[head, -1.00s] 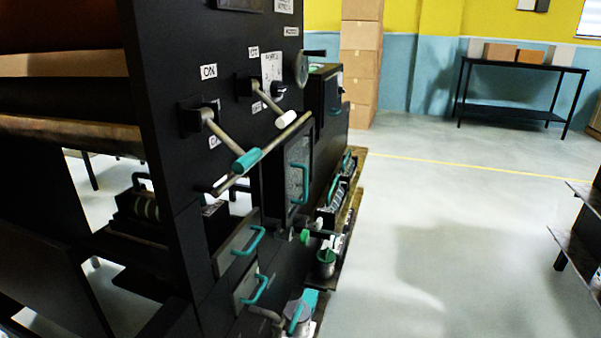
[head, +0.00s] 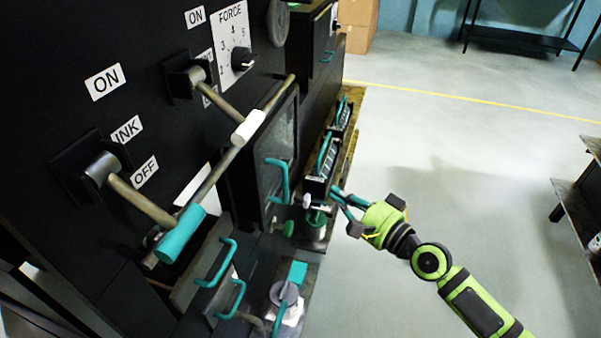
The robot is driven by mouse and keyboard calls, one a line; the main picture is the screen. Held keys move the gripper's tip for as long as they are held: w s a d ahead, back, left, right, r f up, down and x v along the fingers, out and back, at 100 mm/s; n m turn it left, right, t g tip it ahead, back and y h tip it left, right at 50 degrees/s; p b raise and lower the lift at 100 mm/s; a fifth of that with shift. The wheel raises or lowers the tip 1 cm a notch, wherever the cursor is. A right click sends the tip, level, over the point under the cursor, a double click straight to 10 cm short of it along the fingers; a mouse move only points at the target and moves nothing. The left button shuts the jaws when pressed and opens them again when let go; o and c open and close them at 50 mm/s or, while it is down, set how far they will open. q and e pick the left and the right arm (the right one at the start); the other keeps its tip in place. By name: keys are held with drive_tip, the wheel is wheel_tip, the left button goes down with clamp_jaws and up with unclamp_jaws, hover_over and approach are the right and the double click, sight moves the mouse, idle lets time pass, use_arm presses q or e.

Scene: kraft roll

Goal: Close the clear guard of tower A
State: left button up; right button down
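A clear window panel in a black frame (head: 283,136) with a teal handle (head: 279,181) is on the machine's side, in the middle of the head view. It looks like the clear guard; it seems to stand out from the machine's face, but I cannot tell its exact angle. My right gripper (head: 338,194) reaches in from the lower right, to the right of the panel's handle and apart from it in the picture. Its fingertips are small against the machine's teal parts, so their gap is unclear. My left gripper is not in view.
Lower teal handles (head: 222,264) and a grey pot (head: 284,294) stand near. Open floor (head: 450,150) lies right; a dark shelf (head: 580,215) stands at the right edge.

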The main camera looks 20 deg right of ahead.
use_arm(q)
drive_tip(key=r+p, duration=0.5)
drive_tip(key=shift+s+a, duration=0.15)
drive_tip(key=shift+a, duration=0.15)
use_arm(e)
drive_tip(key=w+a, duration=0.5)
drive_tip(key=a, duration=0.2)
drive_tip(key=shift+w, duration=0.25)
drive_tip(key=shift+a, duration=0.1)
